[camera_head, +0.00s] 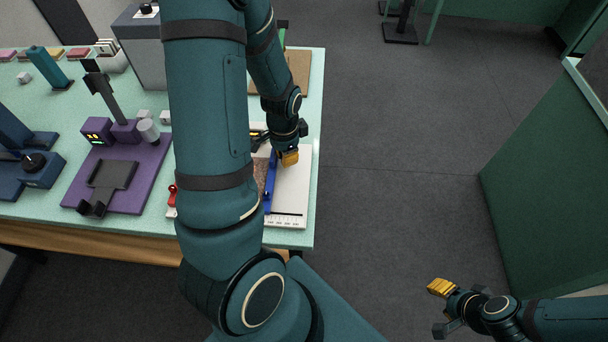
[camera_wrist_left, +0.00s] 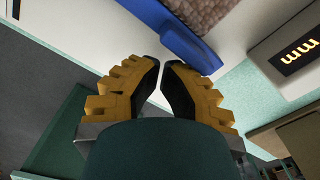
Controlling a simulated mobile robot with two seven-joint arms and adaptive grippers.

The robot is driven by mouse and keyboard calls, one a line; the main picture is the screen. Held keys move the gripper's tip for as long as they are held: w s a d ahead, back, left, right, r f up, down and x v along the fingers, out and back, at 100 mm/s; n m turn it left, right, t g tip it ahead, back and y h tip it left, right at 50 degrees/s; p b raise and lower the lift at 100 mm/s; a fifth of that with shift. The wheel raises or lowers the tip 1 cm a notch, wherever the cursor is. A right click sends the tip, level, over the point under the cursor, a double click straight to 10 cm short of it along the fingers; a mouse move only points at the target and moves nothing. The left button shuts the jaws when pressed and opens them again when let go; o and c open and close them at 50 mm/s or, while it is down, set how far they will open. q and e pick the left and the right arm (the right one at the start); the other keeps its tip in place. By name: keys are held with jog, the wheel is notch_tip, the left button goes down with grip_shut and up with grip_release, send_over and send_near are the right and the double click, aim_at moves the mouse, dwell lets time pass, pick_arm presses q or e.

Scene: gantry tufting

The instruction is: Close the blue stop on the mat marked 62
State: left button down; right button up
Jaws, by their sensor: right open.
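The blue stop (camera_head: 269,191) is a long bar on a white frame (camera_head: 293,190), along the right edge of a brownish, rough-textured mat; my left arm hides much of the mat. The blue stop also shows in the left wrist view (camera_wrist_left: 175,32), beside the mat (camera_wrist_left: 195,12). My left gripper (camera_head: 289,158) is just right of the bar's far part. In the left wrist view its yellow fingers (camera_wrist_left: 161,66) are drawn together with nothing visible between them, close to the bar's end; I cannot tell if they touch it. My right gripper (camera_head: 441,288) is open and empty, over the floor.
A lit display (camera_wrist_left: 298,57) is near the bar; I cannot read a 62 on it. A red part (camera_head: 172,191) shows left of my arm. A purple device (camera_head: 145,180) and a blue device (camera_head: 40,170) stand left on the table. A green cabinet (camera_head: 550,180) is at right.

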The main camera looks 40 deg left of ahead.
pick_arm(q)
jog(key=shift+s+a, duration=0.6)
jog(key=shift+a, duration=0.05)
pick_arm(e)
jog(key=shift+f, duration=0.2)
dwell(0.4)
pick_arm(q)
jog(key=shift+w+d, duration=0.25)
dwell(0.4)
jog(key=shift+w+d, duration=0.2)
jog(key=shift+d, duration=0.05)
pick_arm(e)
jog(key=shift+r, duration=0.1)
pick_arm(q)
jog(key=shift+r, duration=0.1)
pick_arm(e)
jog(key=shift+a+f, duration=0.15)
jog(key=shift+f, duration=0.05)
pick_arm(q)
notch_tip(320, 180, up, 8)
jog(key=p, duration=0.6)
pick_arm(e)
notch_tip(320, 180, up, 7)
jog(key=shift+d+r, duration=0.15)
jog(key=shift+d, duration=0.05)
